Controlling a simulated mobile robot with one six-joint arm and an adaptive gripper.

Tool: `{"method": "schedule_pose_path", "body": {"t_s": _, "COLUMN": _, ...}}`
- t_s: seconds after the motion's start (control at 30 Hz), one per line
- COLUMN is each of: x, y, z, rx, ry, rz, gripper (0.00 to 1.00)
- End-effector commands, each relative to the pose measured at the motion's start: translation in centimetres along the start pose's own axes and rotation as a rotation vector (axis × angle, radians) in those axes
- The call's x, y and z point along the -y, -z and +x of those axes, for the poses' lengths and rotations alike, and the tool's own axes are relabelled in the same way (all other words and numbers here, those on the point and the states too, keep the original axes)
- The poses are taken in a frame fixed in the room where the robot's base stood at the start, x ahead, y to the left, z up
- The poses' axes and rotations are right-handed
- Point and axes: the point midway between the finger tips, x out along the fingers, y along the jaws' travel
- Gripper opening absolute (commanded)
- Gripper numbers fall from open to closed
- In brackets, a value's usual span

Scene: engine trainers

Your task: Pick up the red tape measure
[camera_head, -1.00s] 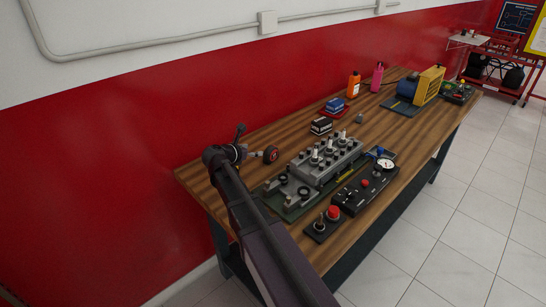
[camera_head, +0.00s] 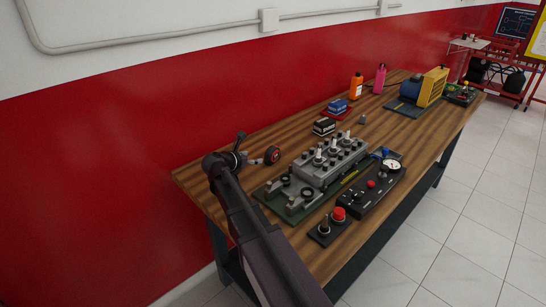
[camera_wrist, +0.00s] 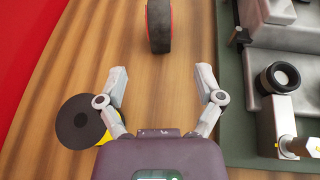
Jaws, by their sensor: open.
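The red tape measure (camera_head: 272,154) is a small round red and black thing on the wooden workbench, near the wall in the head view. In the wrist view the tape measure (camera_wrist: 159,24) stands on edge at the top, showing a black band with red sides. It is partly cut off by the frame. My gripper (camera_wrist: 162,80) is open and empty, its two fingers apart on the near side of the tape measure, roughly lined up with it. In the head view my gripper (camera_head: 243,155) is just left of it.
A grey engine block (camera_head: 325,162) on a green base (camera_wrist: 232,120) lies right of my gripper. A round black and yellow thing (camera_wrist: 78,122) lies by the left finger. Small boxes (camera_head: 324,127) stand farther back. Bare wood lies between my fingers and the tape measure.

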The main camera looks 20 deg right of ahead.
Motion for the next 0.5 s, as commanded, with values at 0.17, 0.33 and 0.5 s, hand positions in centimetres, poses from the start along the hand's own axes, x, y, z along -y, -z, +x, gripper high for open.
{"method": "schedule_pose_path", "body": {"t_s": 0.17, "x": 0.0, "y": 0.1, "z": 1.3, "rx": 0.000, "ry": 0.001, "rz": 0.001, "gripper": 0.86}}
{"method": "schedule_pose_path", "body": {"t_s": 0.33, "x": 0.0, "y": 0.2, "z": 3.6, "rx": 0.000, "ry": 0.003, "rz": 0.002, "gripper": 0.86}}
{"method": "schedule_pose_path", "body": {"t_s": 0.5, "x": 0.0, "y": 0.2, "z": 6.2, "rx": 0.000, "ry": 0.003, "rz": 0.001, "gripper": 0.86}}
